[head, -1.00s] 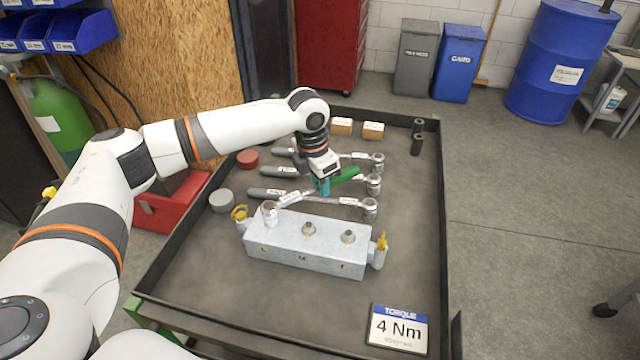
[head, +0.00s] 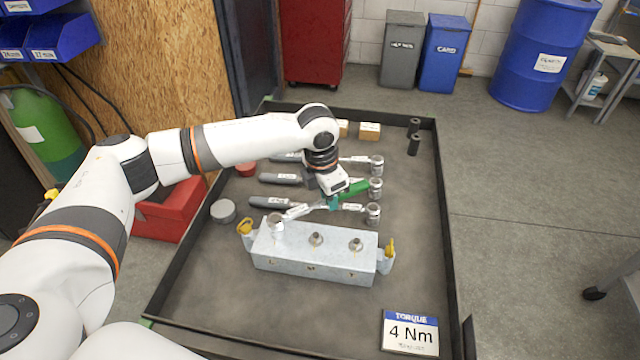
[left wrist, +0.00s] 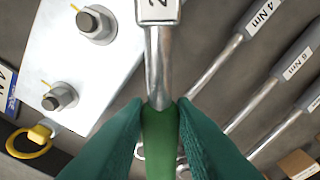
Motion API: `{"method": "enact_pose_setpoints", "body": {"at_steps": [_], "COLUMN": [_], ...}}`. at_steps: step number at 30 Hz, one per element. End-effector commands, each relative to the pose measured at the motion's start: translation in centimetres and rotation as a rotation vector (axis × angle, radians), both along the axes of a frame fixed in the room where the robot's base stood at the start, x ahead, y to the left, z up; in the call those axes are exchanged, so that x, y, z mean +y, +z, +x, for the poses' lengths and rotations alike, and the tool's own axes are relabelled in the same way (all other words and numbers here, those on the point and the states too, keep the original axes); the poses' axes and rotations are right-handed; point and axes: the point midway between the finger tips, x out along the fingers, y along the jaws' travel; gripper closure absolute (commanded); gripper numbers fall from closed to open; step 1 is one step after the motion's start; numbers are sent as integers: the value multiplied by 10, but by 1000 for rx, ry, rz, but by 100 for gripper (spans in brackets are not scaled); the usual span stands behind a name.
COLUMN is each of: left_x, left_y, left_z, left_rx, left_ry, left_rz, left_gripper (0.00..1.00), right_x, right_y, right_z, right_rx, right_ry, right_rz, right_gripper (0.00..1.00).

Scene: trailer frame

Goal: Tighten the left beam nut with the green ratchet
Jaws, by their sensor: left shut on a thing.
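My left gripper (head: 333,203) is shut on the green handle of the ratchet (head: 356,188). In the left wrist view its teal fingers (left wrist: 160,112) clasp the handle where it meets the steel shaft (left wrist: 160,65). The shaft reaches left to the ratchet's head, which sits over the left end of the grey beam (head: 300,262). The left nut is hidden under that head. The middle nut (head: 316,239) and right nut (head: 355,244) stand bare on the beam; two bare nuts also show in the left wrist view. My right gripper is out of view.
Grey-handled wrenches (head: 281,179) lie behind the beam, close to my gripper. A sign (head: 410,333) reading "TORQUE 4 Nm" lies front right. The black tray (head: 185,285) has raised edges and clear floor at front.

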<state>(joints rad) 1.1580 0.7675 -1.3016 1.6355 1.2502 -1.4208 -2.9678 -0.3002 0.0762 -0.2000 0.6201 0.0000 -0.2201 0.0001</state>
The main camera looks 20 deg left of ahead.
Motion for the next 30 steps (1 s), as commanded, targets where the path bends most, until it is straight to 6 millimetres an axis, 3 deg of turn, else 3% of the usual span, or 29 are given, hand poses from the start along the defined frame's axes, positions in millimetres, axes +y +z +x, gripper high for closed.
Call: {"method": "enact_pose_setpoints", "body": {"at_steps": [3,14,24,30], "left_x": [-10,-12,-30,-29], "left_y": [2,1,2,2], "left_z": [-4,-5,-13,-16], "left_rx": [-1,-2,-14,-9], "left_ry": [-26,-40,-166,-184], "left_rz": [-4,-3,-7,-6], "left_gripper": [100,100,100,100], "right_x": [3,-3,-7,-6], "right_y": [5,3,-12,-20], "right_z": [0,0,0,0], "right_rx": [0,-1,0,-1], "right_ry": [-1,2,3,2], "right_rz": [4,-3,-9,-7], "right_gripper": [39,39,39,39]}}
